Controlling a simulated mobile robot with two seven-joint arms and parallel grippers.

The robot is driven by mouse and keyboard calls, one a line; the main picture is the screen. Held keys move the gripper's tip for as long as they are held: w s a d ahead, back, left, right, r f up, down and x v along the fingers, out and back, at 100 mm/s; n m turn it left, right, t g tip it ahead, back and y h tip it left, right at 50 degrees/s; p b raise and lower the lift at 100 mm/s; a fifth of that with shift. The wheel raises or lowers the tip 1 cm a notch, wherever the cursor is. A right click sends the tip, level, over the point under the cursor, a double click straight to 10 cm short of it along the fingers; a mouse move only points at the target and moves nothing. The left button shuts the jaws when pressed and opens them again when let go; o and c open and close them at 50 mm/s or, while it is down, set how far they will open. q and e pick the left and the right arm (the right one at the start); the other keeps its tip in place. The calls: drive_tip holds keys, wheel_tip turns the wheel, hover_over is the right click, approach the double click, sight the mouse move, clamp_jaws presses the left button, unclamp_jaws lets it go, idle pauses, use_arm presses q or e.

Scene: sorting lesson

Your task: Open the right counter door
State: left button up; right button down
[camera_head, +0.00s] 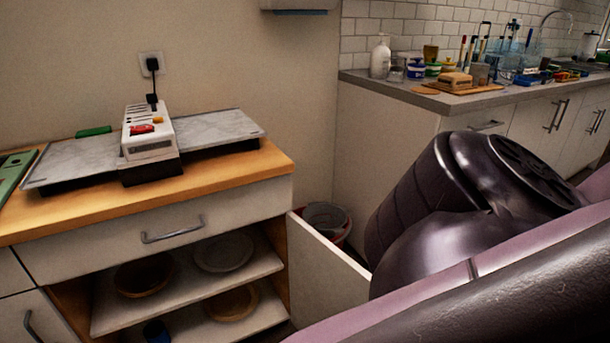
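The wooden-topped counter (230,180) stands at the left, with a white drawer front and a curved metal handle (172,230) under its top. The right counter door (325,265) stands open, swung outward from the counter's right edge. Its lower and right parts are hidden behind my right arm (430,220), which fills the lower right of the view. The cupboard interior shows, with shelves (190,284) holding plates and bowls. My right gripper is not visible, and I cannot tell whether anything touches the door. My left gripper is out of view.
A left door with a handle (31,325) is at the lower left, apparently shut. A bin (326,216) stands behind the open door. A white device (147,132) sits on the counter. A kitchen counter (425,98) with several items runs along the back right.

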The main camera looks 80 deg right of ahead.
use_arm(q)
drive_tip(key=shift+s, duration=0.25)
use_arm(e)
drive_tip(key=shift+d, duration=0.15)
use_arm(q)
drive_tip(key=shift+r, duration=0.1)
use_arm(e)
drive_tip(key=c, duration=1.2)
unclamp_jaws()
drive_tip(key=shift+s, duration=0.1)
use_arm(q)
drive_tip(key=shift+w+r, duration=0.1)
use_arm(e)
drive_tip(key=shift+s, duration=0.1)
use_arm(q)
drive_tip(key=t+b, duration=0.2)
drive_tip(key=b, duration=0.2)
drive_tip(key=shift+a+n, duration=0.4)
use_arm(e)
drive_tip(key=s, duration=0.3)
drive_tip(key=s+a, duration=0.1)
drive_tip(key=s, duration=0.6)
drive_tip(key=shift+s+a, duration=0.25)
drive_tip(key=shift+a, duration=0.05)
